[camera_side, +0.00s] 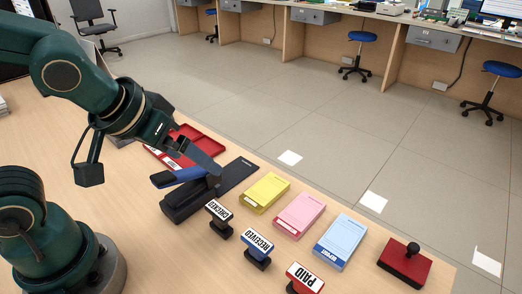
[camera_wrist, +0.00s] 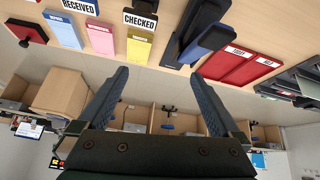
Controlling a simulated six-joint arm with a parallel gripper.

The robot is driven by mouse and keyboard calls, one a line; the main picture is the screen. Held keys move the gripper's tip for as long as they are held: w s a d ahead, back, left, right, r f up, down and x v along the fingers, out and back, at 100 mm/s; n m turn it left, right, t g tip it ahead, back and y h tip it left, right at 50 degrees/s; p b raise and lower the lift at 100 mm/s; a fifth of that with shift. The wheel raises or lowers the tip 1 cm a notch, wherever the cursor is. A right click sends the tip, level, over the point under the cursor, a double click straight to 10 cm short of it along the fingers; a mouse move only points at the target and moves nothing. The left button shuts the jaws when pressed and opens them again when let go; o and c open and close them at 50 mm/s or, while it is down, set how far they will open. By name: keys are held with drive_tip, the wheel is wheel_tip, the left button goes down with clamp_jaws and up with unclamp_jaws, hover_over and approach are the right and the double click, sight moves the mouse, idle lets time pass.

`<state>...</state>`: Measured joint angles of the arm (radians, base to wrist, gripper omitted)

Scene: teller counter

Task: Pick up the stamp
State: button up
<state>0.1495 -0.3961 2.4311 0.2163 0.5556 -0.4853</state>
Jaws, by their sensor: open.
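Three label-topped stamps stand in a row in the side view: the CHECKED stamp (camera_side: 220,215), the RECEIVED stamp (camera_side: 257,249) and the PAID stamp (camera_side: 304,279). The wrist view shows the CHECKED stamp (camera_wrist: 141,16) and the RECEIVED stamp (camera_wrist: 80,6) near its top edge. My gripper (camera_side: 213,165) is above the counter, to the upper left of the CHECKED stamp. In the wrist view my gripper (camera_wrist: 160,74) has its fingers wide apart with nothing between them. It is apart from all the stamps.
A dark stapler-like tool with a blue lever (camera_side: 180,176) lies near my gripper. Yellow (camera_side: 265,192), pink (camera_side: 299,216) and blue (camera_side: 340,241) pads lie beyond the stamps. A red block with a black knob (camera_side: 405,264) sits at the right corner. A red tray (camera_side: 203,133) lies behind.

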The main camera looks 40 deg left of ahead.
sight(220, 208)
drive_tip(key=shift+m+g, duration=0.9)
drive_tip(key=d+f, duration=0.1)
drive_tip(key=f, duration=0.1)
drive_tip(key=d+f, duration=0.1)
drive_tip(key=f, duration=0.1)
drive_tip(key=d+f, duration=0.2)
drive_tip(key=shift+w, duration=0.1)
drive_tip(key=shift+d+f, duration=0.1)
drive_tip(key=shift+f, duration=0.35)
drive_tip(key=shift+x, duration=2.3)
drive_tip(key=shift+d, duration=0.1)
drive_tip(key=c, duration=1.4)
